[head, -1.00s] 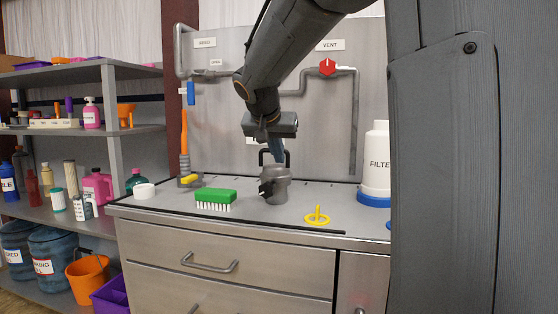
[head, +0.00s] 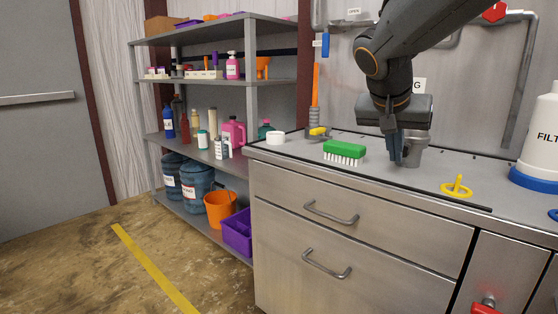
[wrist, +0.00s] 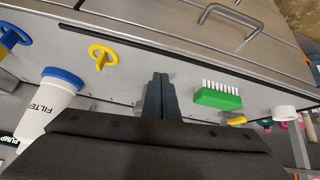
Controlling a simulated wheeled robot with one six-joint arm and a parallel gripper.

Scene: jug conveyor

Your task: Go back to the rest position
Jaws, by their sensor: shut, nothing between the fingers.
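My gripper (head: 404,155) hangs pointing down over the steel counter (head: 300,145), at the end of my arm. In the head view it covers part of a grey metal jug (head: 417,150) on the counter. In the wrist view my gripper's fingers (wrist: 161,80) are together with nothing between them. The jug does not show clearly in the wrist view. I cannot tell the exact gap between the fingers and the jug.
A green brush (head: 344,150) and a yellow ring with a peg (head: 457,187) lie on the counter. A white and blue filter bottle (head: 540,150) stands at the right. Shelves (head: 200,82) with bottles stand left. The floor (head: 80,240) at front left is clear.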

